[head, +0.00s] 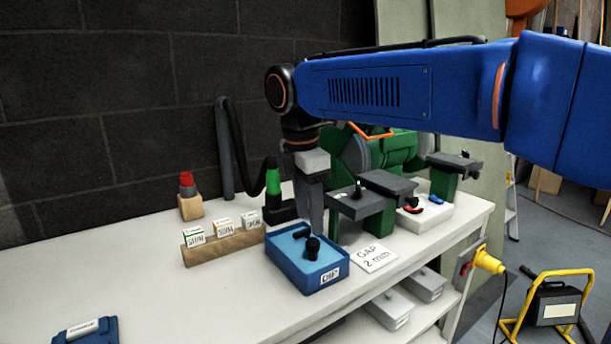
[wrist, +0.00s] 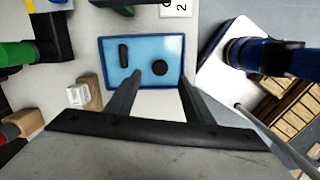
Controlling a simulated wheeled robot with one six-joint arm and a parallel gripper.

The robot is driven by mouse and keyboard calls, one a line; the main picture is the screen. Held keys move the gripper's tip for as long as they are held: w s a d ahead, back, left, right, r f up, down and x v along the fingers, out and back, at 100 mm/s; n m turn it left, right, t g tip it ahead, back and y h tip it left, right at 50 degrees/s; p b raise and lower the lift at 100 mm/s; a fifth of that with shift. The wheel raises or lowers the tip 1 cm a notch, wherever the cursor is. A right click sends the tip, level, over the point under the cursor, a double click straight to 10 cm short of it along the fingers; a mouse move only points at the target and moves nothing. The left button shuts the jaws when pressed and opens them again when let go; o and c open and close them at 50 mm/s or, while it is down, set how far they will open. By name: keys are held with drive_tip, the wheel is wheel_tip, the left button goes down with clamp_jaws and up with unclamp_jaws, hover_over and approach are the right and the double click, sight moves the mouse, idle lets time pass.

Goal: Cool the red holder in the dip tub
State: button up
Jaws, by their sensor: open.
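The blue dip tub (head: 309,277), with a white label on its front, stands on the bench. Light blue fills it, and a black bar and a round black knob show inside; I see no red on them. A small red piece with a black part (head: 412,209) lies on the white tray by the grinder and may be the red holder; I cannot be sure. My gripper (head: 313,215) points down by the tub's back edge. In the wrist view my gripper (wrist: 161,80) is open and empty, its fingertips over the tub (wrist: 145,37)'s near edge.
A green grinder (head: 398,150) with grey rests stands right of my gripper. A red-topped wooden block (head: 190,207), a wooden card rack (head: 224,247) and a black hose with a green band (head: 272,180) stand left. The bench front is mostly clear.

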wheel_tip(320, 180, up, 8)
drive_tip(key=s+d+f+m, duration=0.3)
drive_tip(key=d+m, duration=0.3)
drive_tip(key=d, duration=0.4)
drive_tip(key=s+d+f+m+t, duration=0.2)
drive_tip(key=s+d+f+m, duration=0.6)
drive_tip(key=f, duration=0.4)
drive_tip(key=s+d+f+m+t+y, duration=0.1)
drive_tip(key=s+d+f+m, duration=0.7)
drive_tip(key=f, duration=0.3)
drive_tip(key=shift+s+d+f+m+t, duration=0.4)
drive_tip(key=shift+s+d, duration=0.1)
drive_tip(key=shift+d, duration=0.4)
